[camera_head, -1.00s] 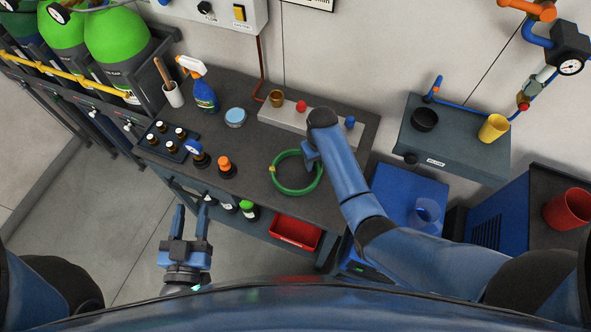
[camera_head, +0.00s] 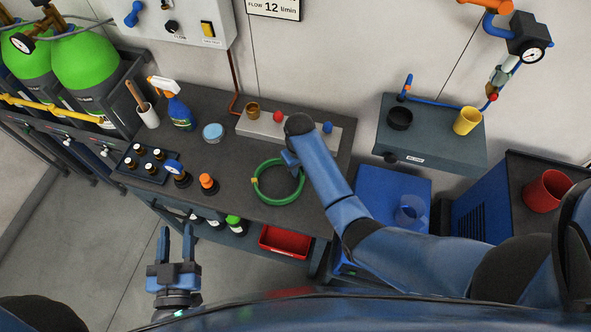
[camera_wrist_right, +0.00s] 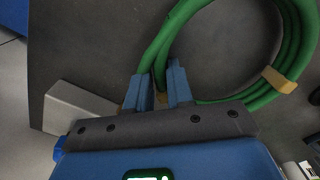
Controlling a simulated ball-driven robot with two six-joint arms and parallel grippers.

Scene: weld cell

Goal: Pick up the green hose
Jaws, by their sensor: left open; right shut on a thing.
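The green hose (camera_head: 258,191) is a coiled ring on the dark bench top (camera_head: 222,163), with a tan band on its left side. In the right wrist view the coiled hose (camera_wrist_right: 290,50) runs between the fingers of my right gripper (camera_wrist_right: 160,85), which is shut on its near edge. In the head view the right gripper (camera_head: 290,160) is at the coil's upper right edge, partly hidden by its own arm. I cannot tell whether the coil is lifted off the bench. My left gripper (camera_head: 176,240) is open and empty, in front of the bench and away from the hose.
A red bin (camera_head: 285,242) sits below the bench.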

